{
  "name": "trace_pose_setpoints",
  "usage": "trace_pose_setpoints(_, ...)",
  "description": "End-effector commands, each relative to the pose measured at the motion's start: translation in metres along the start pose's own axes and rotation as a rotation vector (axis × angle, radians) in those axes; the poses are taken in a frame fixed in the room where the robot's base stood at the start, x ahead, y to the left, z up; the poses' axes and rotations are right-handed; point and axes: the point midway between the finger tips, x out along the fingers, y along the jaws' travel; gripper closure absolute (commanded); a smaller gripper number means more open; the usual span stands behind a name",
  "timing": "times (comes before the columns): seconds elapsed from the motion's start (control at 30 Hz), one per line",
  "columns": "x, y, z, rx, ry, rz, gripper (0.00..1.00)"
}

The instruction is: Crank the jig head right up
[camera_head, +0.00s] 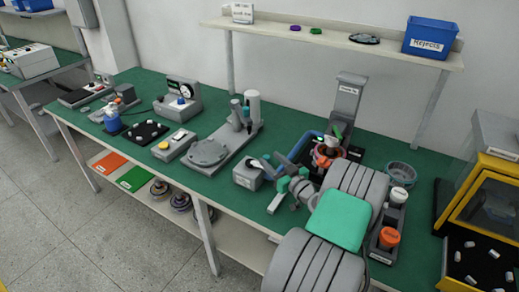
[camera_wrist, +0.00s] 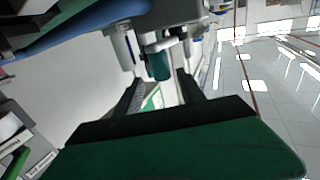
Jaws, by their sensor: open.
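A tall grey column (camera_head: 347,105) with a label stands at the back of the green bench, an orange ringed part (camera_head: 326,155) at its foot; it looks like the jig. My own arm hides much of its lower front. My gripper (camera_head: 279,192) is open, with green parts, left of and nearer than the column, beside a small grey box (camera_head: 246,178). In the wrist view a dark green cylindrical grip (camera_wrist: 159,66) hangs under a grey body (camera_wrist: 170,18), just past my open gripper (camera_wrist: 162,95). I cannot tell whether they touch.
A blue bin (camera_head: 307,147) stands behind my gripper. A grey stand with a round plate (camera_head: 208,152) is to the left. Cups, including an orange one (camera_head: 389,238), sit in a tray at right. A shelf (camera_head: 330,37) runs above the bench; a yellow-framed cabinet (camera_head: 480,205) is at right.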

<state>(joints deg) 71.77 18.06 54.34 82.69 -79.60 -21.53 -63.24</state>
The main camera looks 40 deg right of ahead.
Motion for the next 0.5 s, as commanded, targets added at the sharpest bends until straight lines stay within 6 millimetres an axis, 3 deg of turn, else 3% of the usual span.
trace_pose_setpoints(0.2, 0.044, -0.005, -0.002, 0.001, -0.001, -0.011, 0.53)
trace_pose_setpoints(0.5, 0.057, -0.003, 0.0, 0.002, -0.002, -0.005, 0.53)
